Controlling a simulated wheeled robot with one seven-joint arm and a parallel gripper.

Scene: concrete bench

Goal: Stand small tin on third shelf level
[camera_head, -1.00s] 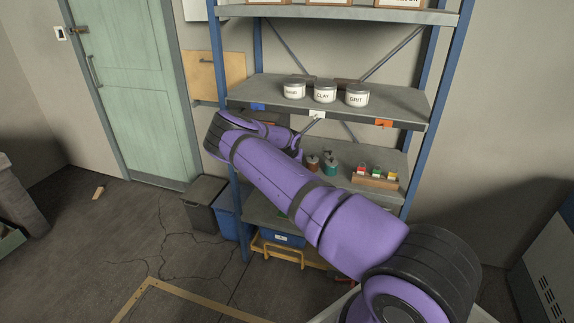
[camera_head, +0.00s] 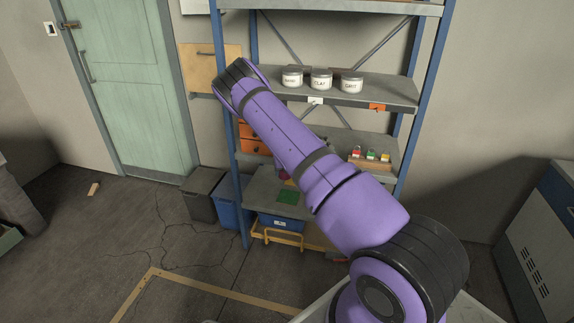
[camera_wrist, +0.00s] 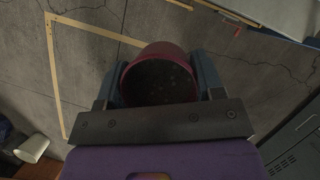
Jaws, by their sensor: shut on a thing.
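My gripper (camera_wrist: 158,82) is shut on a dark red round tin (camera_wrist: 158,56) in the wrist view. The tin's dark, speckled round end faces the camera, with a finger against each side. Floor shows beyond the tin.
Blue uprights (camera_head: 428,90) frame the shelves. An orange drawer box (camera_head: 250,130) sits partly behind my arm. A blue bin (camera_head: 232,208) and grey bin (camera_head: 203,195) stand left of the unit; a blue box (camera_head: 280,222) is below. Open floor (camera_head: 140,235) lies at left.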

